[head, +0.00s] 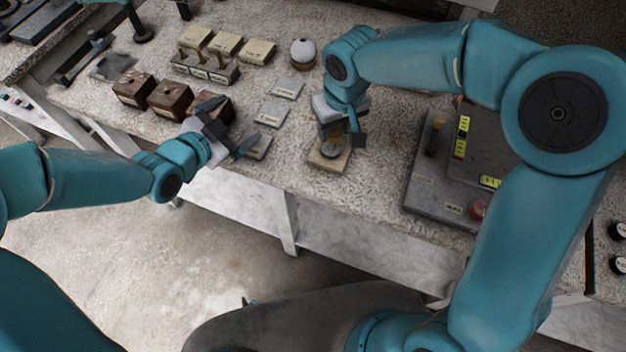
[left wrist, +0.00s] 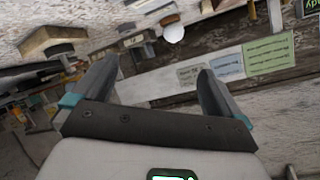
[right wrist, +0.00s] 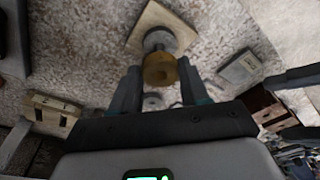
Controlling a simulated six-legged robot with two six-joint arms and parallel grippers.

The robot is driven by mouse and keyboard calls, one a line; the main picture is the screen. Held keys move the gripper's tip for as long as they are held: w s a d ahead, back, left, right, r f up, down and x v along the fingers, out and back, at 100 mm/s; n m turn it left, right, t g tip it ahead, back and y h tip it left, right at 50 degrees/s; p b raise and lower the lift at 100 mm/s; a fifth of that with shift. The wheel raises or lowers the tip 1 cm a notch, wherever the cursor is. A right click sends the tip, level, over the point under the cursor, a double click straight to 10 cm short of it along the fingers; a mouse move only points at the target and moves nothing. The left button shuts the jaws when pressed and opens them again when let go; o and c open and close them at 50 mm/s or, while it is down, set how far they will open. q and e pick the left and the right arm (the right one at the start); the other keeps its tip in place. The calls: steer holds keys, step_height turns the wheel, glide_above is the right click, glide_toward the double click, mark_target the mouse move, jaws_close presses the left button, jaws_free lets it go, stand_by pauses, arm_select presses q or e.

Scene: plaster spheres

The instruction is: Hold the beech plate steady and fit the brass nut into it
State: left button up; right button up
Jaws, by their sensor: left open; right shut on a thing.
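The beech plate (head: 314,160) lies on the speckled bench top below my right gripper (head: 344,138). It also shows in the right wrist view (right wrist: 143,33), with a grey round piece standing at its middle. My right gripper is shut on the brass nut (right wrist: 160,70), which is in line with that grey piece; I cannot tell whether they touch. In the head view the gripper mostly hides the nut. My left gripper (head: 242,130) is open and empty, left of the plate and apart from it, near the bench's front edge. Its spread fingers show in the left wrist view (left wrist: 157,78).
Brown wooden boxes (head: 166,98) stand left of my left gripper. Small grey plates (head: 271,114) lie between the grippers. A white ball (head: 303,52) and pale blocks (head: 227,44) sit further back. A grey board (head: 428,190) with yellow levels lies to the right.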

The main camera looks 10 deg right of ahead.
mark_target(327, 156)
arm_select(q)
steer(key=s+d+f+n, duration=0.1)
steer(key=s+d, duration=0.2)
steer(key=d, duration=0.1)
steer(key=s+d+f+n, duration=0.1)
steer(key=s+d+n, duration=0.1)
steer(key=s+d, duration=0.1)
steer(key=s+d+f+n+h, duration=0.1)
steer(key=s+d, duration=0.2)
steer(key=d, duration=0.2)
steer(key=shift+d+f+n, duration=0.35)
steer(key=shift+f+n, duration=0.05)
arm_select(e)
steer(key=shift+w, duration=0.1)
steer(key=shift+a, duration=0.1)
arm_select(q)
steer(key=s+f+n+t+y, duration=0.2)
steer(key=s+n, duration=0.1)
steer(key=s, duration=0.2)
steer(key=x, duration=0.8)
steer(key=d+x, duration=0.1)
steer(key=x, duration=0.3)
steer(key=shift+s+f, duration=0.1)
steer(key=shift+s, duration=0.1)
steer(key=c, duration=0.8)
steer(key=o, duration=0.8)
